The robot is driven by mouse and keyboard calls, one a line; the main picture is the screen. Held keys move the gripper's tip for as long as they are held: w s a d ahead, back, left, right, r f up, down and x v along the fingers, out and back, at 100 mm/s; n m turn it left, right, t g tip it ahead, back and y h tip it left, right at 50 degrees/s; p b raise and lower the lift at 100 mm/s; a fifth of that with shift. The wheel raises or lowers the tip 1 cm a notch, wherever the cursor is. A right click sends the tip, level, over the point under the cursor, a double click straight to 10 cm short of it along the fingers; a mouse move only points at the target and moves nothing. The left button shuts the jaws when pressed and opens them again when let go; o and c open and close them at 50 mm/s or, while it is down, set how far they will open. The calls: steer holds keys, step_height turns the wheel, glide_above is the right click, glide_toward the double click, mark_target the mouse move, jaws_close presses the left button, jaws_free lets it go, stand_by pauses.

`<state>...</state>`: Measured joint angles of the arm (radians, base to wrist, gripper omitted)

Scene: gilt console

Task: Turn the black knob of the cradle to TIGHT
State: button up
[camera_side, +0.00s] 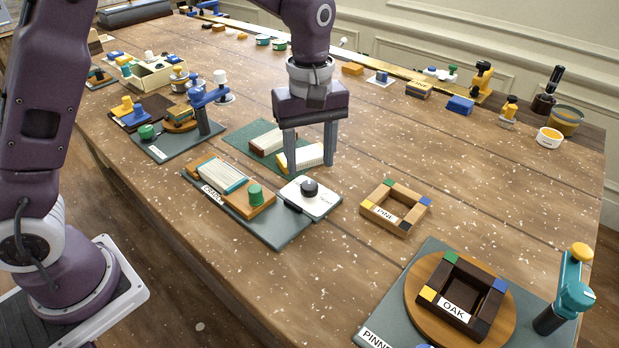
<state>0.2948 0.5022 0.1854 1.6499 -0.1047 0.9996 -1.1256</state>
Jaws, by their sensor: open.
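The cradle is a dark grey base (285,232) with a wooden block, a green knob (255,194) and a ribbed teal and white piece (222,174). A white plate (321,207) at its right end carries the black knob (310,188). The writing on the plate is too small to read, so I cannot tell the knob's setting. My gripper (309,168) points down with its two fingers apart and empty. It is above and behind the black knob in the picture, and does not appear to touch it.
A green mat (237,139) with two blocks lies behind the gripper. A PINE frame (413,190) stands to the right. An OAK frame (432,295) sits on a round wooden disc at front right, beside a teal clamp (573,285). Bare table lies between the cradle and the PINE frame.

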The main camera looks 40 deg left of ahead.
mark_target(310, 185)
step_height(310, 185, down, 6)
steer(key=shift+r, duration=0.2)
jaws_close()
